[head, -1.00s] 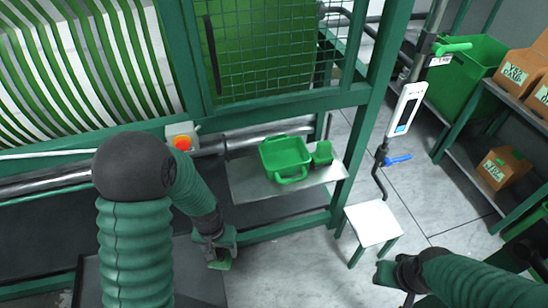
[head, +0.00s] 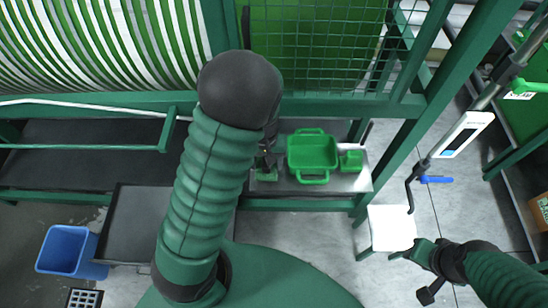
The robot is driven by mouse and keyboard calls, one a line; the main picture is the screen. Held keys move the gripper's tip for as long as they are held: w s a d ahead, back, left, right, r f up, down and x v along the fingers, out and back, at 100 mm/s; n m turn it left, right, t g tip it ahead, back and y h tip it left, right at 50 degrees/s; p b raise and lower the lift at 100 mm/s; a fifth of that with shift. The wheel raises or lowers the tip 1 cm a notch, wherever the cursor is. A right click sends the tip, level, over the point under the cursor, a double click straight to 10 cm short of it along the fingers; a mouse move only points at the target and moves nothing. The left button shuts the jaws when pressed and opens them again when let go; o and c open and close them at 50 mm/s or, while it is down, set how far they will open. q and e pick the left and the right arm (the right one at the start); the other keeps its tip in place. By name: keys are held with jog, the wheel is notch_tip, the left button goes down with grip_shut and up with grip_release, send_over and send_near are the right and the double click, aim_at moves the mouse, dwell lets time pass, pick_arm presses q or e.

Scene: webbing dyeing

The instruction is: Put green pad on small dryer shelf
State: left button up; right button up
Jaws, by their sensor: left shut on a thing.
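The green pad (head: 267,176) is a small green piece at the tip of my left gripper (head: 267,167), which is shut on it. The gripper holds it at the left end of the small metal shelf (head: 345,183) on the green dryer frame. I cannot tell whether the pad touches the shelf. My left forearm partly hides the gripper and the shelf's left end. My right gripper (head: 424,270) is at the lower right, its fingers apart and empty, near a white stool.
A green tray (head: 313,153) and a small green cup (head: 351,161) stand on the shelf, right of the pad. The white stool (head: 392,228) is to the right. A blue bin (head: 70,251) and a dark tray (head: 138,230) are at left.

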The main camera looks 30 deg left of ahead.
pick_arm(q)
jog(key=shift+w, duration=1.15)
jog(key=f, duration=0.2)
jog(key=a+f, duration=0.1)
jog(key=f, duration=0.1)
jog(key=shift+w, duration=0.25)
jog(key=shift+d, duration=0.15)
jog(key=o, duration=0.8)
jog(key=shift+d, duration=0.15)
jog(key=shift+o, duration=0.5)
jog(key=shift+d+r, duration=0.1)
